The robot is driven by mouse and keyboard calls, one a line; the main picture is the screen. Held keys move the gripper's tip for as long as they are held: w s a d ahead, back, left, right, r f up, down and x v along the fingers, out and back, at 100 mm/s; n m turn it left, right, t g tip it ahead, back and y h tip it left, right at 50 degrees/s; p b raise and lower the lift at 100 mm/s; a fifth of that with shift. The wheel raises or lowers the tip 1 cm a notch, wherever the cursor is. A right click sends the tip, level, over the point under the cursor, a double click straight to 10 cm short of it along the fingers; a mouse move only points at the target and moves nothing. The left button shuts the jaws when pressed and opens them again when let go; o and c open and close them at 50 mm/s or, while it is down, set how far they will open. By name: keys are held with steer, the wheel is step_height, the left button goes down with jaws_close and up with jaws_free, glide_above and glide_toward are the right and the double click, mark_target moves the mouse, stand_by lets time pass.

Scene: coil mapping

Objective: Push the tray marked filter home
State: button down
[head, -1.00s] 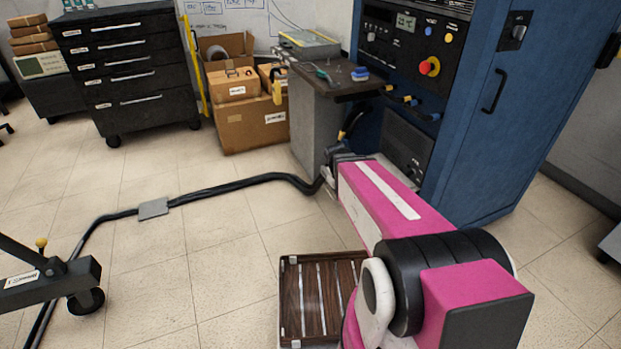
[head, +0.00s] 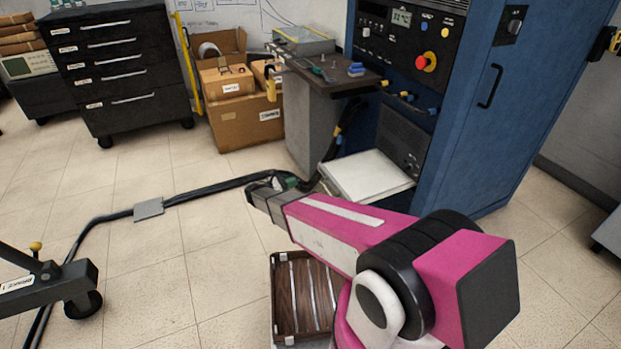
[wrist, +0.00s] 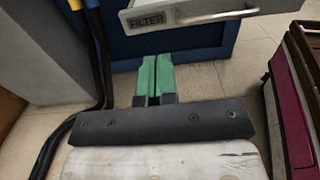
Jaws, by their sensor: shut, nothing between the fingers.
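The filter tray (head: 368,177) is a pale, flat tray pulled out from the lower part of the blue cabinet (head: 470,130). In the wrist view its grey front (wrist: 180,15) shows at the top, with a label reading FILTER and a bar handle (wrist: 218,16). My gripper (wrist: 157,77) has green fingers pressed together with nothing between them. In the wrist view the fingers point toward the tray front, below its label in the picture, and appear apart from it. In the head view my gripper (head: 290,182) is just left of the tray.
Black cables (head: 215,189) run over the floor and up beside the small grey stand (head: 312,115) left of the tray. A dark wooden slatted crate (head: 283,322) is close to my arm. Open floor lies to the left.

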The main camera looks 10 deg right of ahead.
mark_target(372, 158)
steer(key=x, duration=1.3)
steer(key=shift+d, duration=0.35)
steer(key=x, duration=2.8)
steer(key=shift+f, duration=0.15)
